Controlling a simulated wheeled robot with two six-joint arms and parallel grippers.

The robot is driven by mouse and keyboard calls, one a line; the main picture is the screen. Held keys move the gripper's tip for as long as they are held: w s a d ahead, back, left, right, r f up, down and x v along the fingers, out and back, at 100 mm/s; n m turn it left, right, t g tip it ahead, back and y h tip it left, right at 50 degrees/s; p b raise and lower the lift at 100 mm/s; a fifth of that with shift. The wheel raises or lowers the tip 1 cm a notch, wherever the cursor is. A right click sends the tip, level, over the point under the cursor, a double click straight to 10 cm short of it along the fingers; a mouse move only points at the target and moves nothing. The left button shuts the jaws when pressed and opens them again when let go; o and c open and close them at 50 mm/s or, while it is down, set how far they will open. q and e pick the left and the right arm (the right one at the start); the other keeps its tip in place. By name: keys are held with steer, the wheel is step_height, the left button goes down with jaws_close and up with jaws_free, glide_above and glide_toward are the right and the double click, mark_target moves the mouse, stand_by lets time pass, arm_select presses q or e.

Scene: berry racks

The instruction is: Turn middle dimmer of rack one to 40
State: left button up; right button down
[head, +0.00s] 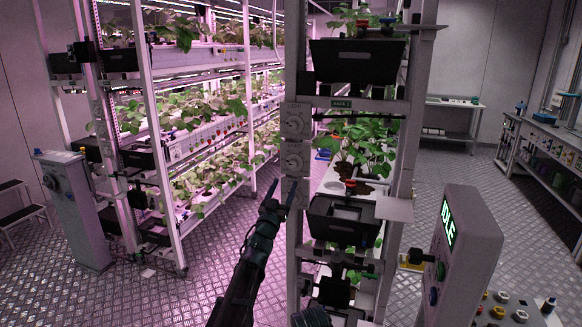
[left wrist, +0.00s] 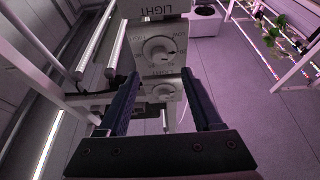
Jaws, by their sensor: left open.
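The near rack's grey post carries a column of white dimmers. The top dimmer (head: 295,120) is clear of my arm, and the middle dimmer (head: 295,157) sits just below it. A third panel lower down is partly behind my left gripper (head: 281,192). That gripper is open and empty, in front of the post, below the middle dimmer in the picture. The dial settings are too small to read. My right gripper is not visible.
Black bins (head: 357,61) and plants (head: 360,140) fill the near rack. Another planted rack (head: 160,130) stands at left, with a grey pedestal (head: 72,210) beside it. A console reading IDLE (head: 465,258) stands at right. Patterned floor (head: 235,240) lies between the racks.

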mark_target(292, 166)
arm_select(q)
steer(key=p+x, duration=0.2)
steer(key=x, duration=0.6)
steer(key=shift+p, duration=0.3)
steer(key=shift+c, duration=0.4)
jaws_close()
